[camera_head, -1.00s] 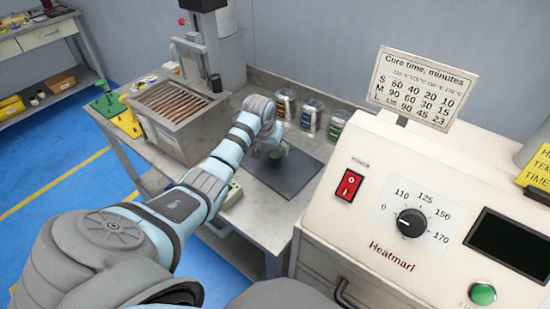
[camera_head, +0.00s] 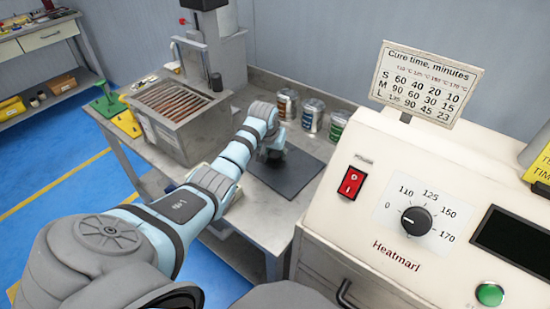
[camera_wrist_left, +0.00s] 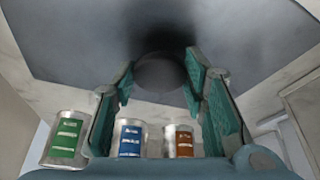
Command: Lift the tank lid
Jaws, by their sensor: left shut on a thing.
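A dark grey square plate (camera_head: 293,180) that looks like the tank lid lies flat at the grey bench's front right in the head view. It fills the upper part of the left wrist view (camera_wrist_left: 90,45). A dark round knob (camera_wrist_left: 160,70) stands on it between my left fingers. My left gripper (camera_head: 270,157) points down over the plate's far left part and mostly hides the knob. In the left wrist view its green-padded fingers (camera_wrist_left: 160,82) are shut on the knob. Contact at the fingertips is hard to make out. My right gripper is not in view.
Three labelled tins (camera_head: 312,115) stand behind the plate. A grey box with copper-coloured bars (camera_head: 172,100) is at the left, with green and yellow pieces (camera_head: 120,115) beyond it. A white Heatmarl oven (camera_head: 400,190) with dial and red switch stands close at the right.

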